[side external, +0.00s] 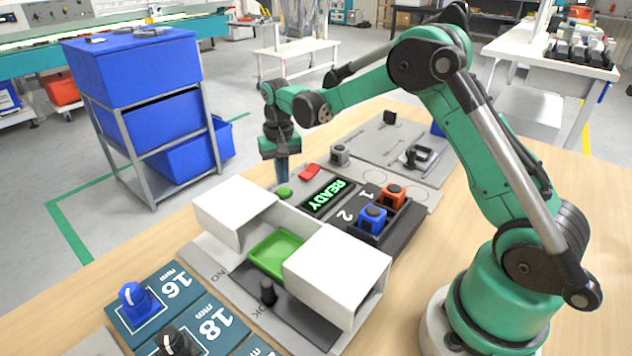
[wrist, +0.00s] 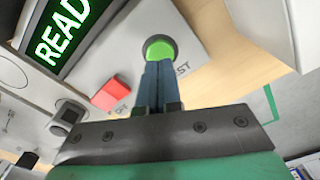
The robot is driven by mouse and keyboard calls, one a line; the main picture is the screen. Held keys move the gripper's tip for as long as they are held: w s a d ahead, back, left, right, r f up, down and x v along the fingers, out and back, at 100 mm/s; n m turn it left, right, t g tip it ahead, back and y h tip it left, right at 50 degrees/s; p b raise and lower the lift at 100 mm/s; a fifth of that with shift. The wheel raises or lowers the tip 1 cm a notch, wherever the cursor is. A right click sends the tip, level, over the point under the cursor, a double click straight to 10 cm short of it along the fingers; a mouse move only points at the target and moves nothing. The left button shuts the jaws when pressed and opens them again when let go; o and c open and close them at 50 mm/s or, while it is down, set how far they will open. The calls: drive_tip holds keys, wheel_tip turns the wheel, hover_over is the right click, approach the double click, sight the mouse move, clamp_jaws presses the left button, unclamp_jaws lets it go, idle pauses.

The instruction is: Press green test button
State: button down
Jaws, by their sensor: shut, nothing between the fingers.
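The green test button (side external: 284,192) is a round green cap on the grey panel, left of the lit display (side external: 328,198) that reads READY. In the wrist view the green button (wrist: 160,48) shows just beyond my fingertips, with part of a label ending in "ST" beside it. My gripper (side external: 281,183) is shut and empty, pointing down at the button. In the wrist view its two blue fingers (wrist: 157,70) are together and their tips overlap the button's near edge. I cannot tell whether they touch it.
A red button (side external: 310,172) lies close by on the same panel. White boxes (side external: 236,212) flank a green tray (side external: 275,252) in front. Orange (side external: 391,196) and blue (side external: 372,219) reels sit in a black holder to the right. Bare wooden table lies left of the panel.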

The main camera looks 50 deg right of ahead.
sight(283, 190)
drive_tip(key=shift+f, duration=0.3)
drive_tip(key=shift+f, duration=0.75)
drive_tip(key=shift+r, duration=3.55)
